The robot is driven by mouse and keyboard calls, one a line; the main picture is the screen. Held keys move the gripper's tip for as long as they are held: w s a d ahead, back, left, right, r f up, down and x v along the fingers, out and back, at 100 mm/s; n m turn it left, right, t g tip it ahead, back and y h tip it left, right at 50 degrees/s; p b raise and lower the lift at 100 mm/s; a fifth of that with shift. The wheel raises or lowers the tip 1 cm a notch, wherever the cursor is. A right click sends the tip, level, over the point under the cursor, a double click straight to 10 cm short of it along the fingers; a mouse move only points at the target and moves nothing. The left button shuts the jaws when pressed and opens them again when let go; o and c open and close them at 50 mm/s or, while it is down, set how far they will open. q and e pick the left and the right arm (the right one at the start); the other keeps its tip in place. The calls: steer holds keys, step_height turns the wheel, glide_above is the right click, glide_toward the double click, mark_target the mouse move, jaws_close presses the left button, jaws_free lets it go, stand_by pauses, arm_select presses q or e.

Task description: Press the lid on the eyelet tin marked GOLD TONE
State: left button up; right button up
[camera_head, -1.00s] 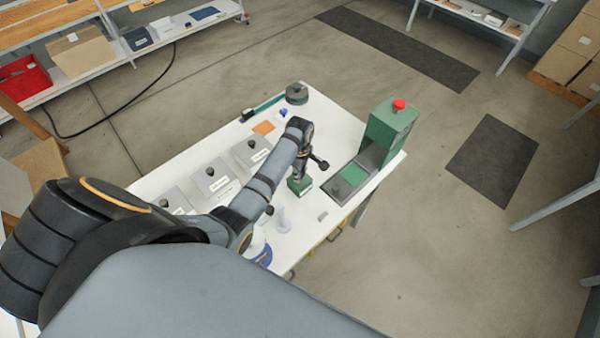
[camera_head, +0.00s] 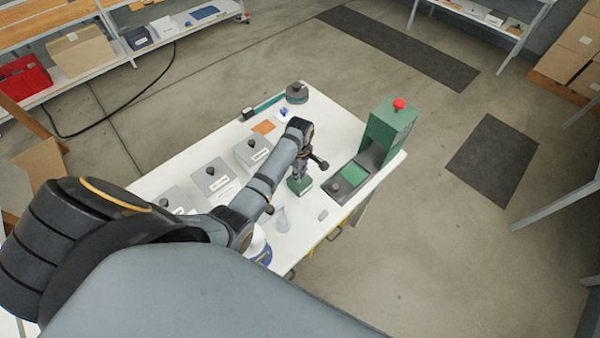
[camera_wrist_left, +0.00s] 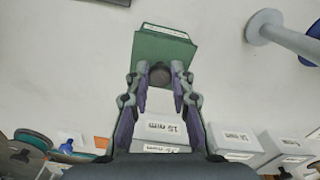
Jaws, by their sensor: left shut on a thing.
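My left gripper (camera_head: 303,166) is over the white table, pointing down. In the left wrist view its fingers (camera_wrist_left: 160,78) are shut on the dark round knob of a small green box (camera_wrist_left: 163,48). The box has a white label on its far side, too small to read. In the head view the green box (camera_head: 300,186) is left of the press, and I cannot tell whether it touches the table. The green press (camera_head: 387,138) has a red button on top and a dark bed with a green plate. I cannot read GOLD TONE on anything. My right gripper is out of view.
Grey boxes with dark knobs (camera_head: 212,176) stand in a row left of the arm; labels near them read "15 mm" in the wrist view (camera_wrist_left: 160,126). A pale funnel-like piece (camera_head: 283,220) and a small grey block (camera_head: 323,215) are near the front edge. The back holds a dark round object (camera_head: 297,93).

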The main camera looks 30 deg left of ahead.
arm_select(q)
steer(key=o, duration=0.9)
steer(key=shift+o, duration=0.3)
steer(key=o, duration=0.4)
steer(key=shift+r, duration=0.15)
steer(key=shift+r, duration=3.4)
jaws_close()
